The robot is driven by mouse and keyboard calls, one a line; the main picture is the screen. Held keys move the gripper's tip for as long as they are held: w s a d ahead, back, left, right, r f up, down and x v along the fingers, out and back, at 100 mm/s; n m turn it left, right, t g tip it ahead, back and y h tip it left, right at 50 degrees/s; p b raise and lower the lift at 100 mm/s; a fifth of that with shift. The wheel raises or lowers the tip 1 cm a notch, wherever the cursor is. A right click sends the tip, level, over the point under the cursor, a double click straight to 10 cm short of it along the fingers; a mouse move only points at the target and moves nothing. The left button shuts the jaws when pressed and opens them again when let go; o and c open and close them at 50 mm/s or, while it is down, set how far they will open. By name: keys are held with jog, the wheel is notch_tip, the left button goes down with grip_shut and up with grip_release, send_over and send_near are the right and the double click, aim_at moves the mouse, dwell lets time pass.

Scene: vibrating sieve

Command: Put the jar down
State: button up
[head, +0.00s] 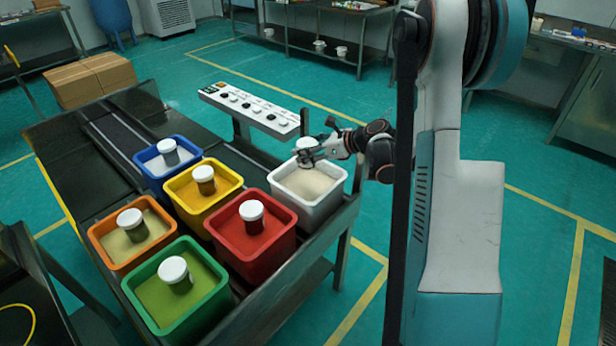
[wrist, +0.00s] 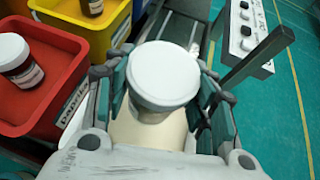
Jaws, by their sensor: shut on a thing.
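My gripper (head: 311,153) is shut on a white-lidded jar (head: 306,145), at the white bin (head: 322,221) of pale powder on the right end of the row. In the wrist view the jar (wrist: 164,76) stands lid up between the two fingers (wrist: 163,105). Its lower body is hidden by the lid and fingers. I cannot tell whether its base touches the powder.
Other jars stand in the red bin (head: 240,246), yellow bin (head: 180,207), blue bin (head: 150,175), orange bin (head: 98,248) and green bin (head: 214,314). A control panel (head: 248,109) with knobs stands behind the white bin.

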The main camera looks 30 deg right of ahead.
notch_tip(320, 180, down, 9)
jog(key=b, duration=0.3)
jog(key=shift+r, duration=0.25)
jog(key=o, duration=1.1)
jog(key=p+v, duration=0.4)
jog(key=v, duration=0.8)
jog(key=shift+p, duration=0.3)
